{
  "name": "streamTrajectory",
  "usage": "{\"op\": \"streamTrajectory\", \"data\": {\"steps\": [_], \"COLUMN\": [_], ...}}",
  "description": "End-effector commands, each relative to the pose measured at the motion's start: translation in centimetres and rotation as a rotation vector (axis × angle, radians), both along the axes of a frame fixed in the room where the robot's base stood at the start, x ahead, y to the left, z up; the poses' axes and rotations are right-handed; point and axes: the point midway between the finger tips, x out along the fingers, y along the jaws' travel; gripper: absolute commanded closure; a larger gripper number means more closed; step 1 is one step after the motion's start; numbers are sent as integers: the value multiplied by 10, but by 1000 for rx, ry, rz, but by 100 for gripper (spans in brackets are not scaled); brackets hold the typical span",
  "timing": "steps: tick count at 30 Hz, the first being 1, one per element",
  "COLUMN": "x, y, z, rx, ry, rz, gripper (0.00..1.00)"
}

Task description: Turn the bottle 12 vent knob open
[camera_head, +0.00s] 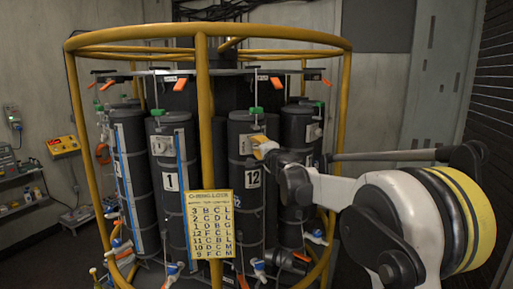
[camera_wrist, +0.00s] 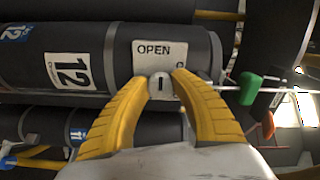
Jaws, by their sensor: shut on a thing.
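Bottle 12 (camera_head: 246,208) is a dark upright cylinder in the rosette, with a white number 12 label (camera_head: 254,179). In the wrist view, bottle 12 (camera_wrist: 90,36) lies sideways across the picture. Its vent plate (camera_wrist: 147,62) reads OPEN at one end; the rest of its lettering is mostly hidden. The vent knob (camera_wrist: 161,85) is a small round grey knob with a dark mark on its face. My gripper (camera_wrist: 161,92) is shut on the knob, one yellow finger on each side. In the head view my gripper (camera_head: 263,147) reaches the upper part of bottle 12 from the right.
A yellow tubular cage (camera_head: 203,90) surrounds the bottles, with a post left of bottle 12. A yellow chart (camera_head: 209,232) hangs in front. Bottle 1 (camera_head: 170,215) stands to the left. A green fitting (camera_wrist: 250,88) and thin rod are close to my gripper.

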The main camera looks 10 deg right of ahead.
Motion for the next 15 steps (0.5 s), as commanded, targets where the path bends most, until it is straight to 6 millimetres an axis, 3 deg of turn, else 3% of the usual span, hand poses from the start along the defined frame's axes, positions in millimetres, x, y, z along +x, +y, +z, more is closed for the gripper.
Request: {"op": "streamTrajectory", "data": {"steps": [11,12,14,15], "x": [0,0,0,0], "y": [0,0,0,0], "z": [1,1,1,1], "rx": [-4,-3,-3,-3], "ry": [-1,-1,0,0], "rz": [-1,-1,0,0], "gripper": [100,66,48,48]}}
